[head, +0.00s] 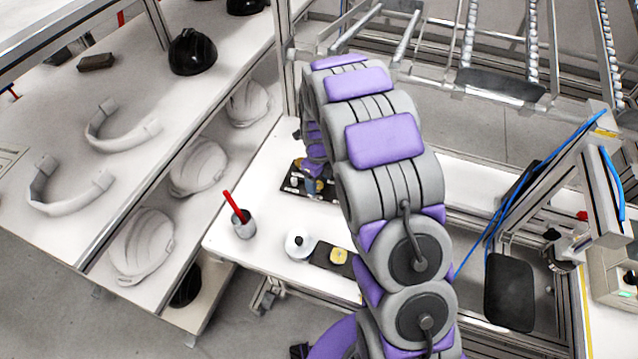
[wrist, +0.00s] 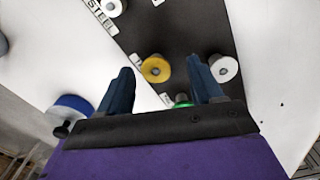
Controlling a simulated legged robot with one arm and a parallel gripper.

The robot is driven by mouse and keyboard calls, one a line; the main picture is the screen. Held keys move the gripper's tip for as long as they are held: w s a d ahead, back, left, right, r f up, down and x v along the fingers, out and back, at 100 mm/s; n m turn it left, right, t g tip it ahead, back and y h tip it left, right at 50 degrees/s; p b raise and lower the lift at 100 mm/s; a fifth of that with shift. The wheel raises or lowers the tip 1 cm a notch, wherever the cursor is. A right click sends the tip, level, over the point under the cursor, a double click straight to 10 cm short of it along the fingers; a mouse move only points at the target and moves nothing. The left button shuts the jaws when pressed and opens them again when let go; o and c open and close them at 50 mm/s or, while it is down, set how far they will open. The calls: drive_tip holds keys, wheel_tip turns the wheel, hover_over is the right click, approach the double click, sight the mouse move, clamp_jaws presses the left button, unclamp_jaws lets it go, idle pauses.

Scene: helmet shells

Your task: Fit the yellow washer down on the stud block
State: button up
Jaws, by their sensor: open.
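The yellow washer (wrist: 155,69) lies on a dark labelled board (wrist: 175,30) in the wrist view, with a pale hole or post end at its middle. My gripper (wrist: 160,76) is open, its two dark blue fingers pointing at the board on either side of the washer in the picture. Nothing is held; the height above the board is unclear. In the head view my gripper (head: 313,172) is over this board, partly hidden by my arm. A dark plate (head: 322,254) with a yellow piece (head: 339,256) lies nearer on the table; I cannot tell whether it is the stud block.
On the board a white disc (wrist: 223,68) sits right of my right finger, and a green piece (wrist: 183,99) lies between the fingers. A white spool with a black knob (head: 299,245) and a grey cup with a red stick (head: 243,224) stand on the white table.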

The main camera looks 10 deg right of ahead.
drive_tip(key=shift+a, duration=0.25)
drive_tip(key=shift+a, duration=0.15)
drive_tip(key=shift+c, duration=1)
drive_tip(key=shift+d, duration=0.25)
drive_tip(key=c, duration=0.6)
drive_tip(key=shift+a, duration=0.1)
drive_tip(key=c, duration=0.3)
